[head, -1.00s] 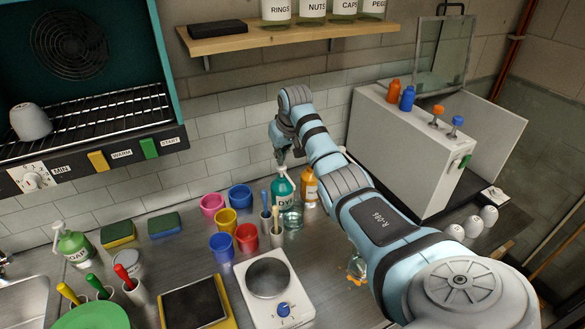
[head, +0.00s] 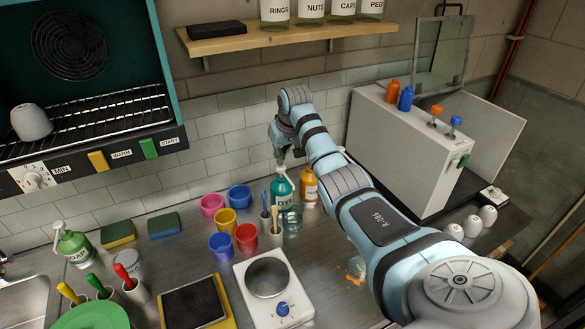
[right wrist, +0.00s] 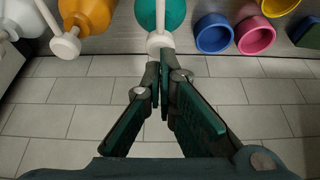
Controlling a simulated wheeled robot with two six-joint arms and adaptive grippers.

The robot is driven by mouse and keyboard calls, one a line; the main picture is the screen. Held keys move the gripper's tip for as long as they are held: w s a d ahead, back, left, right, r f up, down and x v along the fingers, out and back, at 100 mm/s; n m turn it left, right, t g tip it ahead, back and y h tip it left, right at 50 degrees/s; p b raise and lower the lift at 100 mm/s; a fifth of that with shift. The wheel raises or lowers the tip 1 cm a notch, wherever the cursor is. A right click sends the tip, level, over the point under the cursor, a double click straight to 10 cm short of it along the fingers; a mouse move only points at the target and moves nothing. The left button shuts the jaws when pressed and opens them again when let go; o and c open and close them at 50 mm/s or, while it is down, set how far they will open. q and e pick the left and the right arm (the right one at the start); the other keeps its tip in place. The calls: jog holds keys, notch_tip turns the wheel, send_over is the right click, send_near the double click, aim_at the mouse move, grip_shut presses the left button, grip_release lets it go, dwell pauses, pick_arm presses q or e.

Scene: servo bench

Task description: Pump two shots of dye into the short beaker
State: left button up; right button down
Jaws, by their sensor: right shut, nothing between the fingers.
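The teal dye bottle (head: 281,190) stands upright by the back wall; its top also shows in the right wrist view (right wrist: 172,14). A small clear glass beaker (head: 292,218) with a teal tint stands in front of it, to its right. I cannot tell how much liquid is in it. My right gripper (head: 281,160) is above the bottle, by the pump. In the right wrist view its fingers (right wrist: 163,66) are closed and empty, with their tips at the pale pump head (right wrist: 158,42). I cannot tell if they touch it. My left gripper is out of view.
An orange bottle (head: 308,187) with a pump stands just right of the dye. Coloured cups (head: 222,245) and a holder with sticks are to the left. A hot plate (head: 268,278) is in front. Another glass vessel (head: 356,267) is partly behind my right arm.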

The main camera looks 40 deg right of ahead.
aim_at(282, 167)
jog(key=shift+f, duration=0.2)
jog(key=shift+f, duration=1.35)
jog(key=shift+s, duration=0.1)
jog(key=shift+r, duration=0.15)
jog(key=shift+r+p, duration=0.35)
jog(key=shift+r, duration=0.9)
